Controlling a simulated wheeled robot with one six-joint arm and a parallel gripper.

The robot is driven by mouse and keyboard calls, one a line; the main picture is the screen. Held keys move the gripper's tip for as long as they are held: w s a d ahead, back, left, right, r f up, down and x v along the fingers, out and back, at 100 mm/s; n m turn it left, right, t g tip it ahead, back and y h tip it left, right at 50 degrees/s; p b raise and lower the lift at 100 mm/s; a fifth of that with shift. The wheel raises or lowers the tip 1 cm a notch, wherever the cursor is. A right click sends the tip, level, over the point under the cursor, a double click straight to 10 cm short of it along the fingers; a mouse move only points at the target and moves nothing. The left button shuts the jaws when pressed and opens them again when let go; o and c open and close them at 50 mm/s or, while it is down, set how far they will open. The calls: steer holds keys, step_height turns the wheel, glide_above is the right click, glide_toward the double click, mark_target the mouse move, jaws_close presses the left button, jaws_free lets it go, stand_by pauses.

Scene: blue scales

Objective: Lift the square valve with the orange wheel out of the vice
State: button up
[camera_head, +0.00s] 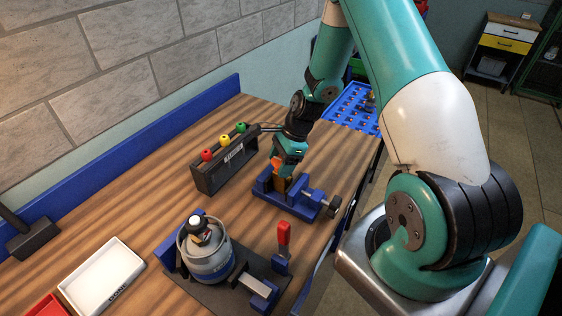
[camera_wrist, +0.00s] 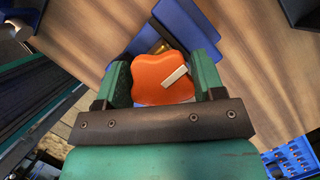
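The small blue vice (camera_head: 312,201) stands on the wooden bench. The valve's orange wheel (camera_head: 276,164) is above the vice jaws, with its body (camera_head: 279,183) low between them. My gripper (camera_head: 283,166) comes down from above at the valve. In the wrist view the orange wheel (camera_wrist: 160,76), with a pale bar on it, fills the space between the two green fingers of my gripper (camera_wrist: 163,80). The fingers are apart, one on each side of it. I cannot tell whether they press on it. The wheel hides most of the valve body and part of the vice.
A dark rack (camera_head: 224,168) with red, yellow and green knobs stands left of the vice. A grey cylinder (camera_head: 207,256) sits in a larger clamp in front, near a red-handled lever (camera_head: 284,237). A white tray (camera_head: 103,275) lies front left; a blue bin (camera_head: 352,107) is behind.

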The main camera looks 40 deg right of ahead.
steer(key=shift+c, duration=1.3)
steer(key=shift+r, duration=0.1)
steer(key=shift+s+d+r, duration=0.1)
steer(key=shift+s, duration=0.1)
steer(key=shift+r+p, duration=0.1)
steer(key=shift+p, duration=0.2)
steer(key=shift+r+p, duration=3.05)
steer(key=shift+r, duration=0.6)
